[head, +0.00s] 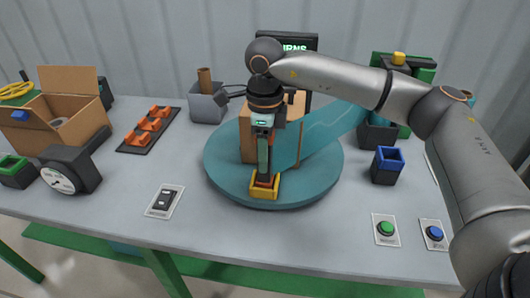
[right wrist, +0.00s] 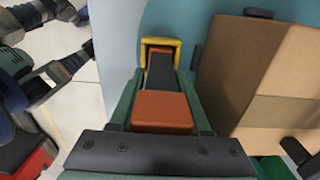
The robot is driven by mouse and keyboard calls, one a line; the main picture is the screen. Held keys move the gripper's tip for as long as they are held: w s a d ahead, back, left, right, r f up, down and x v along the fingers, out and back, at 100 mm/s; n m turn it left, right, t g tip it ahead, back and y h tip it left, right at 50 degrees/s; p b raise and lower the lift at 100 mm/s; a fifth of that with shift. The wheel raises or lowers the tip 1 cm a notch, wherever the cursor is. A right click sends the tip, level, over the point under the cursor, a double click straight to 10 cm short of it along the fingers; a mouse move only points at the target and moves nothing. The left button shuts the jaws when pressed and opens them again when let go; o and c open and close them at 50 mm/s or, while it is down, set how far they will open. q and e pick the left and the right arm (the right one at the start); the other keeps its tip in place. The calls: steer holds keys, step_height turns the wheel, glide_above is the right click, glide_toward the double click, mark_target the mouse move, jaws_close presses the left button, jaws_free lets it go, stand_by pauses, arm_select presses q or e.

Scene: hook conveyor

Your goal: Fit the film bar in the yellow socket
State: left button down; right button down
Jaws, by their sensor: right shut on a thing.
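The yellow socket (head: 264,190) sits at the front of the teal turntable (head: 225,183); it also shows at the top of the right wrist view (right wrist: 146,57). My right gripper (head: 264,172) points down above the socket and is shut on the film bar (right wrist: 163,108). The bar is dark with orange ends and looks upright. Its far end lies within the socket's outline; how deep it sits is hidden. A translucent teal film (head: 325,132) stretches to the right from the bar. My left gripper is not in view.
A cardboard box (head: 249,140) stands on the turntable just behind my gripper. A blue-rimmed bin (head: 388,166) and a green-and-black stand (head: 381,128) are at the right. An open carton (head: 60,120) and a dial gauge (head: 68,172) are at the left.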

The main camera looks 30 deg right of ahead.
steer(key=shift+c, duration=1.4)
jaws_free()
step_height(320, 180, up, 13)
steer(key=shift+f, duration=0.15)
